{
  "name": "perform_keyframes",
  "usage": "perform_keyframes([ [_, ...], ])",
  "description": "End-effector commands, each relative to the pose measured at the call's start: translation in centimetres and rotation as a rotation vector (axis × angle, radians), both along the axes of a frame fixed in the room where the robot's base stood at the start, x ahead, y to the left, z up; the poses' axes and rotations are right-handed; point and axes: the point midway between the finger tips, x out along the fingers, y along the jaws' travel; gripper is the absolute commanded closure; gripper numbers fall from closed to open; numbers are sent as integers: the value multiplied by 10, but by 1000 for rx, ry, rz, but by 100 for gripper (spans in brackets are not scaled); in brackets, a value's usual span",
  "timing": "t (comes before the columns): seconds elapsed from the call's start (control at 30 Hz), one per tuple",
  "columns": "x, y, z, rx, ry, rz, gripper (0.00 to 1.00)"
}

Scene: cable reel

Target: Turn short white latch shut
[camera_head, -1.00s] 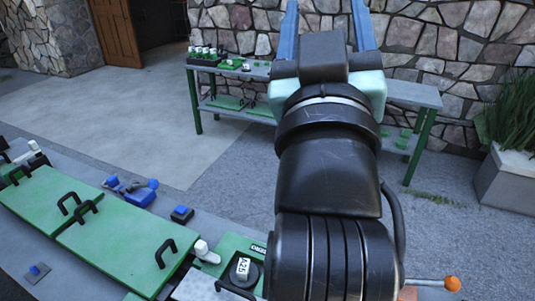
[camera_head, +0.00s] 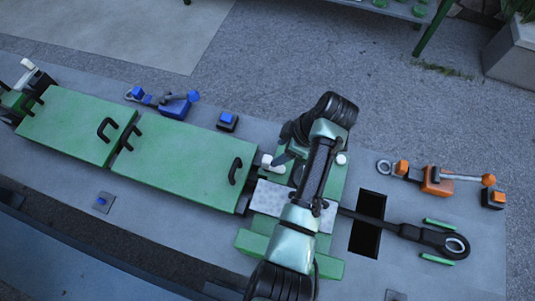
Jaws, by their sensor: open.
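A short white-ended handle (camera_head: 267,161) stands beside the right end of the long green panels, near the middle of the bench. A second white knob (camera_head: 341,159) shows just right of my arm. Another white-ended handle (camera_head: 27,63) is at the far left end. I cannot tell for certain which is the task's latch, or whether it is shut. My arm crosses the bench from the bottom and bends over the green fixture between the first two white parts. My gripper's fingers are not discernible; the arm hides much of that fixture.
Green panels (camera_head: 76,122) with black handles cover the bench's left half. A blue lever (camera_head: 172,104) and blue button (camera_head: 228,119) lie along the back edge. On the right are an orange-ended lever (camera_head: 438,181), a dark rectangular opening (camera_head: 368,222) and a black ringed bar (camera_head: 432,238).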

Motion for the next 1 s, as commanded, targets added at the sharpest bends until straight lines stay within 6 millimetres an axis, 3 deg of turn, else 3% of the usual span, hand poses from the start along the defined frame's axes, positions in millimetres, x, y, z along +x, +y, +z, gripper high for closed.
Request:
perform_keyframes([
  [0.2,5,17,-40,0,2,1,35],
  [0.43,10,28,-70,0,-1,0,35],
  [0.63,11,32,-81,-2,-2,-1,35],
  [0.97,12,33,-83,-2,-3,-2,35],
  [1.0,12,33,-83,-2,-3,-2,42],
])
